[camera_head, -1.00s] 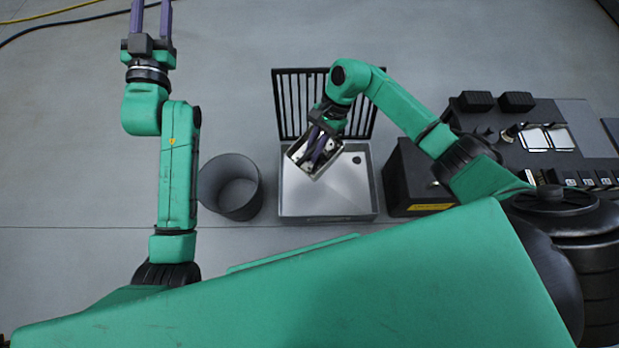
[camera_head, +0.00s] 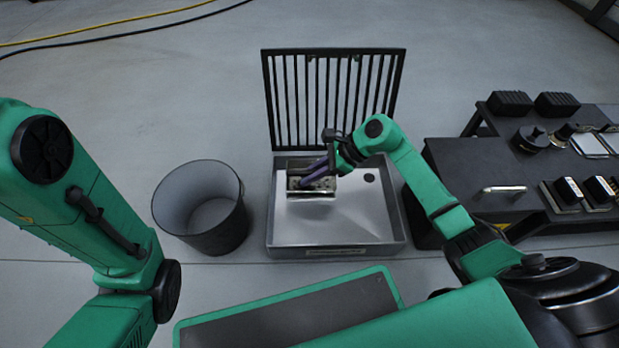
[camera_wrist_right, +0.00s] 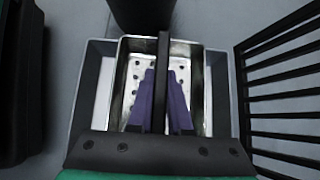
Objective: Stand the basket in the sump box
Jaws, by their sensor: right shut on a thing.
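My right gripper (camera_head: 318,170) is shut on the basket's handle from above. In the right wrist view the purple fingers (camera_wrist_right: 162,75) flank the handle, and the perforated basket floor (camera_wrist_right: 133,70) shows between the box's side walls. I cannot tell whether the basket touches the box floor. My left arm is at the left; its gripper is out of view.
A black barred grate (camera_head: 335,65) stands raised behind the box. A dark round bin (camera_head: 213,225) stands left of the box. A black bench (camera_head: 465,165) with a handle and fittings is close on the right. Open floor lies behind and to the left.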

